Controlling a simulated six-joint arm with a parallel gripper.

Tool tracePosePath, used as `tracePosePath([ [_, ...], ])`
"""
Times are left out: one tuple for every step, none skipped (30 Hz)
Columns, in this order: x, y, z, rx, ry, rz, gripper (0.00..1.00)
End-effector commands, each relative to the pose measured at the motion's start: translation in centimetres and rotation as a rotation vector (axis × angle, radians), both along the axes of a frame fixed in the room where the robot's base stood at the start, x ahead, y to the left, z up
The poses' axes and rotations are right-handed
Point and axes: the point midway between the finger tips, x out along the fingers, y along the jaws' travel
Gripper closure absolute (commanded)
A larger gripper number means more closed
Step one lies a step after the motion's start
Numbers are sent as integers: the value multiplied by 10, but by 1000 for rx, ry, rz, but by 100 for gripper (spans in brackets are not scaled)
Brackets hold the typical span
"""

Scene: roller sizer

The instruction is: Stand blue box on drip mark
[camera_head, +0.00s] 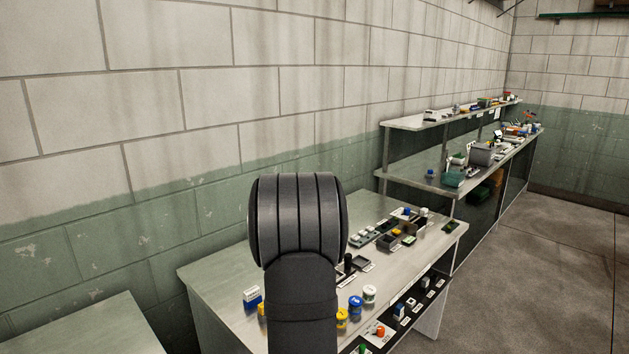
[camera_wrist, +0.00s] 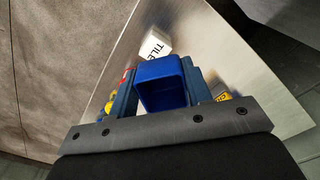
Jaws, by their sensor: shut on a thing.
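In the wrist view my gripper (camera_wrist: 160,82) is shut on a blue box (camera_wrist: 163,85), with one finger on each side of it. The box looks open-topped, with a raised rim and a darker inside. It is above or close to the metal bench; I cannot tell whether it touches. I cannot make out a drip mark in either view.
A white block lettered "TILE" (camera_wrist: 155,42) is just beyond the blue box.

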Motion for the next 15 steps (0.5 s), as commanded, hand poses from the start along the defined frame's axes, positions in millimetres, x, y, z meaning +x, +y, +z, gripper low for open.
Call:
tracePosePath([
  [-1,-15,-1,0,0,-28,77],
  [-2,-21,-1,0,-1,-40,77],
  [-3,-28,-1,0,-1,-53,77],
  [-4,-33,-2,0,-1,-61,77],
  [-4,-36,-2,0,-1,-68,77],
  [-5,-40,-2,0,-1,-75,77],
  [-5,-42,-2,0,-1,-78,77],
  [-6,-43,-3,0,-1,-81,77],
  [-6,-45,-3,0,-1,-84,77],
  [-6,-45,-3,0,-1,-85,77],
  [-6,-45,-3,0,-1,-85,77],
  [-6,-45,-3,0,-1,-85,77],
  [-6,-45,-3,0,-1,-84,77],
  [-6,-45,-3,0,-1,-84,77],
  [-6,-44,-3,0,-1,-83,77],
])
